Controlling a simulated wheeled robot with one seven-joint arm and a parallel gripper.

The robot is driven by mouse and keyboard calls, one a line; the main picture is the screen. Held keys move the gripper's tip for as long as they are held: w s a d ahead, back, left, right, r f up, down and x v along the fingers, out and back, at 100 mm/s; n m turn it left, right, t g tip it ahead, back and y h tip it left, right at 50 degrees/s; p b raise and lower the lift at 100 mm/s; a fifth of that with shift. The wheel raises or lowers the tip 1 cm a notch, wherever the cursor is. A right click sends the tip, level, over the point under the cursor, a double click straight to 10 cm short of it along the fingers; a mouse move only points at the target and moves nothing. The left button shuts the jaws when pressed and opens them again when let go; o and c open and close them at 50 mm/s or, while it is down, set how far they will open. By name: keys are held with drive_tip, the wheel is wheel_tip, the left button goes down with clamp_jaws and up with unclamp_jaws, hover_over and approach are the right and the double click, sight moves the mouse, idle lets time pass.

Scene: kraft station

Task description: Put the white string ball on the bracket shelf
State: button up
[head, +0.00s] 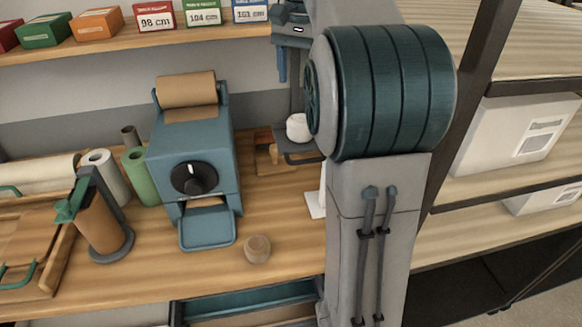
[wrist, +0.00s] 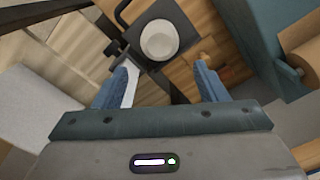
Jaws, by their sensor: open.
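The white string ball (head: 298,127) sits on a small dark plate, which looks like the bracket shelf (head: 300,158), at the back of the bench beside my arm. In the wrist view the ball (wrist: 159,40) lies over the dark square plate (wrist: 180,20), with nothing gripping it. My gripper (head: 289,68) is above the ball in the head view, its blue fingers pointing down. In the wrist view my gripper (wrist: 164,70) is open and empty, its fingers spread apart short of the ball. My arm hides part of the plate's right side in the head view.
A blue dispenser (head: 190,150) with a brown roll stands left of the plate. A tan twine ball (head: 257,249) lies near the bench's front. Upright rolls (head: 140,172) stand at left. Coloured boxes (head: 156,17) line the upper shelf. A rack with white boxes (head: 515,130) stands right.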

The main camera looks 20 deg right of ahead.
drive_tip(key=s+a+f+n+t, duration=0.1)
drive_tip(key=s+a+f+n, duration=0.3)
drive_tip(key=s+f, duration=0.5)
drive_tip(key=s+a+f+n+t, duration=0.2)
drive_tip(key=s+a+f+n, duration=0.3)
drive_tip(key=s+a+f, duration=0.2)
drive_tip(key=s+f, duration=0.2)
drive_tip(key=s, duration=0.2)
drive_tip(key=shift+a+t, duration=0.3)
drive_tip(key=shift+a, duration=0.1)
drive_tip(key=shift+f, duration=0.1)
